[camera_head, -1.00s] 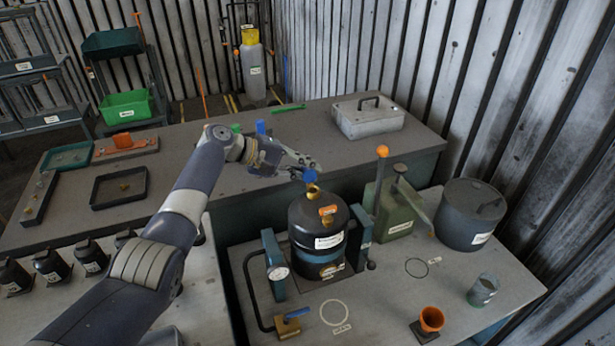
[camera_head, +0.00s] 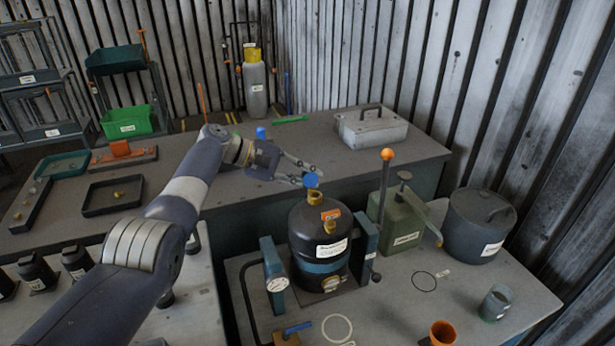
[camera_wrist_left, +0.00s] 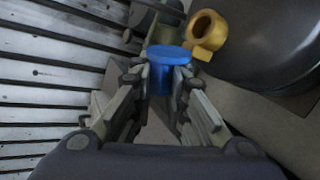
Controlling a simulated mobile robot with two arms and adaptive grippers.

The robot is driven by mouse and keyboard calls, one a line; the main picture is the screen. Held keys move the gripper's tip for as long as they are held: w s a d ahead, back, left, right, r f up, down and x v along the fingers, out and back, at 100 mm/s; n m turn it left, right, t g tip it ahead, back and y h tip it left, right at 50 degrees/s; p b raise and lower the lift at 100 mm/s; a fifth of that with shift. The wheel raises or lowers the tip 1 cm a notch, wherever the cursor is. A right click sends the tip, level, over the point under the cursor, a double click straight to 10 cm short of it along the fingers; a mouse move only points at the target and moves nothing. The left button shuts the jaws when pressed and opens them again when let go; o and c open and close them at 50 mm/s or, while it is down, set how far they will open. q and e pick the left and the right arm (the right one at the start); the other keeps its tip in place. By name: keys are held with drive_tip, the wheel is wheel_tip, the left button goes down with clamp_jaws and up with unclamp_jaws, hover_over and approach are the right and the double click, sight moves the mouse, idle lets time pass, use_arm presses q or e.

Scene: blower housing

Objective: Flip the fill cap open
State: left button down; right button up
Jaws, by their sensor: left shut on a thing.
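The blue fill cap (camera_head: 311,180) is at the top of the black tank (camera_head: 318,238), above a brass neck (camera_head: 314,197). My left gripper (camera_head: 305,176) reaches it from the left and is shut on it. In the left wrist view the blue cap (camera_wrist_left: 170,68) sits between the two fingers (camera_wrist_left: 160,80). A brass ring with an open hole (camera_wrist_left: 207,33) shows just beyond it; I cannot tell whether the two are joined. My right gripper is not in view.
A green can with an orange-knobbed lever (camera_head: 400,222) and a lidded grey pot (camera_head: 478,225) stand right of the tank. A gauge post (camera_head: 276,275) stands at its left. A grey box (camera_head: 371,128) is on the rear bench.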

use_arm(q)
drive_tip(key=c, duration=1.5)
unclamp_jaws()
drive_tip(key=shift+c, duration=0.2)
drive_tip(key=shift+a, duration=0.1)
drive_tip(key=v, duration=1.1)
drive_tip(key=shift+a+r, duration=0.2)
drive_tip(key=shift+a, duration=0.2)
drive_tip(key=shift+s+f, duration=0.1)
